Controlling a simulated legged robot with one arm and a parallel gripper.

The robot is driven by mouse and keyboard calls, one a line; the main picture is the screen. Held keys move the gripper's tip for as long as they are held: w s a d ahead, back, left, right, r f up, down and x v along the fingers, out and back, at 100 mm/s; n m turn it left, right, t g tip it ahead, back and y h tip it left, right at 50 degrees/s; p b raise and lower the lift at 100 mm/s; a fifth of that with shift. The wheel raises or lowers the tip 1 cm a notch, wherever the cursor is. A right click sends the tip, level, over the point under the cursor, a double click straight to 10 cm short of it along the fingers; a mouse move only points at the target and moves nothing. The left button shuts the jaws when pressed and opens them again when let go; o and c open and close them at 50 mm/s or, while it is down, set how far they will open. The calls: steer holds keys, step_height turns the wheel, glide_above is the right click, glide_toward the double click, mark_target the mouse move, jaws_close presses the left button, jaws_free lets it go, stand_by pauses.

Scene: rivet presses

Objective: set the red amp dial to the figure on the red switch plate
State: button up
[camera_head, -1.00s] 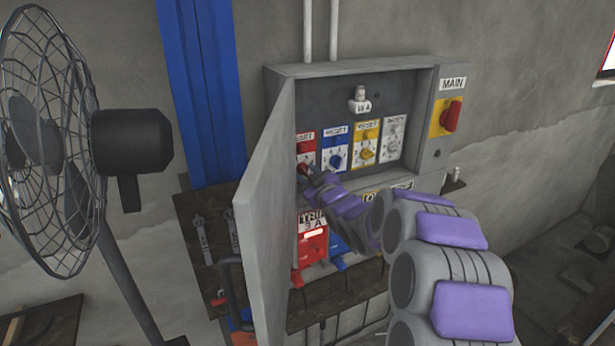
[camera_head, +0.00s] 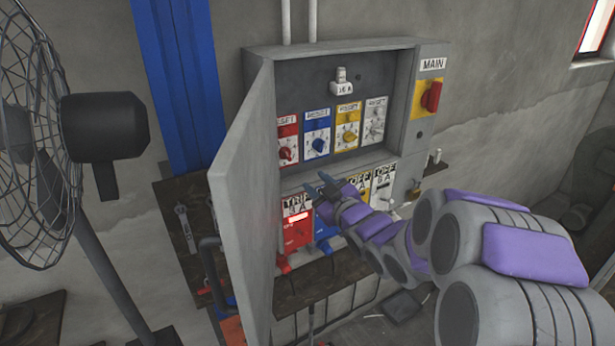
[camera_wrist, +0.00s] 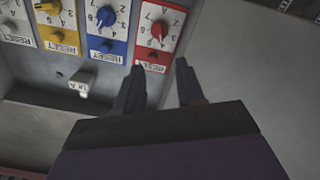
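The red amp dial (camera_head: 286,153) is a red knob on a white scale in the upper row, partly behind the open door's edge. It also shows upside down in the wrist view (camera_wrist: 158,30); its exact setting is hard to tell. My gripper (camera_head: 316,182) is in front of the cabinet, below and right of the red dial. Its fingers (camera_wrist: 158,72) are apart and empty, off the dial.
The cabinet door (camera_head: 240,200) stands open at the left. Blue (camera_head: 318,145), yellow (camera_head: 348,138) and white (camera_head: 376,130) dials sit to the right of the red one. A MAIN switch (camera_head: 431,97) is at the right. A fan (camera_head: 100,126) stands at the far left.

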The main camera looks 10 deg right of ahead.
steer(key=shift+v, duration=1.3)
steer(key=s+d+f+m+g+h+b, duration=0.2)
steer(key=s+f+m+g+h+b, duration=0.55)
steer(key=s+f, duration=0.85)
steer(key=s+a+f+g+y+b, duration=0.1)
steer(key=s+g, duration=0.3)
steer(key=s, duration=0.4)
steer(key=s+a+f+g+y+b, duration=0.1)
steer(key=s+a+f+g+b, duration=0.1)
steer(key=s, duration=0.7)
steer(key=s+a+f+g+y+b, duration=0.1)
steer(key=s+a+f+g, duration=0.3)
steer(key=s, duration=0.4)
steer(key=shift+s+a+f+g+b, duration=0.25)
steer(key=shift+s+a+g+b, duration=0.15)
steer(key=shift+g+b, duration=0.35)
steer(key=shift+w+m, duration=0.1)
steer(key=shift+m, duration=0.15)
steer(key=shift+c, duration=0.2)
